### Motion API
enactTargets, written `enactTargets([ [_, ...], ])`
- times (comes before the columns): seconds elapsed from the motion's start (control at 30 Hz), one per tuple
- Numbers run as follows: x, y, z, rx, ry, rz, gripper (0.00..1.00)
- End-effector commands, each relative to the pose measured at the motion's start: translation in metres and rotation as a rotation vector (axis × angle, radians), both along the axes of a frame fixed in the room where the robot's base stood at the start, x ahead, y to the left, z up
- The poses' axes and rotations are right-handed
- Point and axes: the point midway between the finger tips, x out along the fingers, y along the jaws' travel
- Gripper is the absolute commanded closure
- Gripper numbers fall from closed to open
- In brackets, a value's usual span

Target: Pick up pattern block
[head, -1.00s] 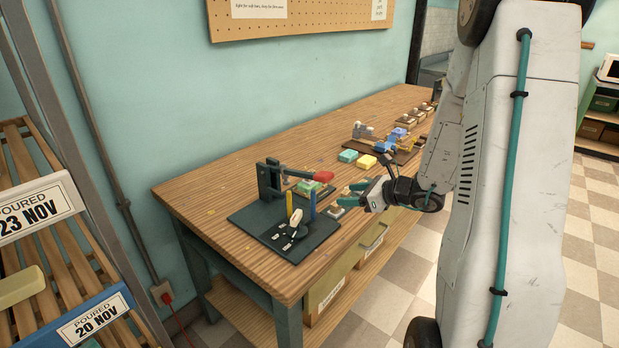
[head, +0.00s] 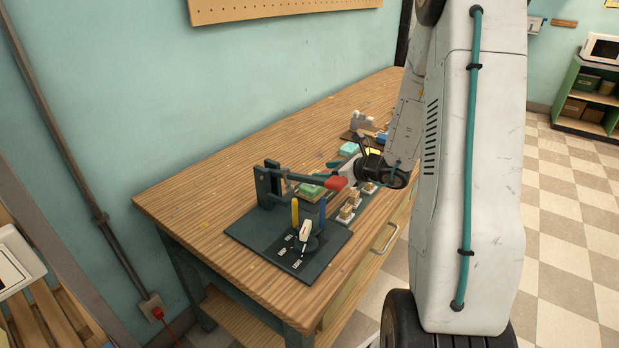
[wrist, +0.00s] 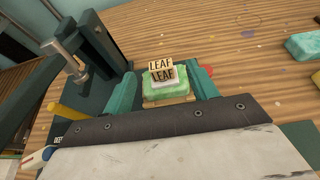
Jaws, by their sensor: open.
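In the wrist view a small tan block marked LEAF (wrist: 162,70) stands on a pale green bar (wrist: 165,90). My gripper (wrist: 166,76) is open, with one teal finger on each side of the block and bar. I cannot tell whether either finger touches them. In the head view my gripper (head: 338,166) is low over the bench, behind the red handle of the press, and its fingers are partly hidden. The green bar (head: 308,190) shows beside the press, but the LEAF block is not clear there.
The dark press (head: 268,185) with its red handle (head: 336,183) stands close to my gripper. A dark base (head: 325,245) with a white lever lies in front. Several small tan blocks (head: 347,212) sit near the bench's front edge. The bench's left part (head: 190,200) is clear.

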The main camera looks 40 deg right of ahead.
Motion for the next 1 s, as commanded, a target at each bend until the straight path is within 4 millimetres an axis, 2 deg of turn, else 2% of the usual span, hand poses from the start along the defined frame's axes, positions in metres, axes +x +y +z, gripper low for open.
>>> enactTargets([
  [0.4,0.045,0.019,-0.025,0.000,0.001,0.001,0.42],
  [0.67,0.048,0.021,-0.026,0.000,0.000,0.002,0.42],
  [0.7,0.048,0.021,-0.026,0.000,0.000,0.002,0.47],
  [0.8,0.048,0.021,-0.026,0.000,0.000,0.002,0.75],
  [0.87,0.048,0.021,-0.026,0.000,0.000,0.002,0.90],
  [1.0,0.048,0.021,-0.026,0.000,0.000,0.002,0.94],
])
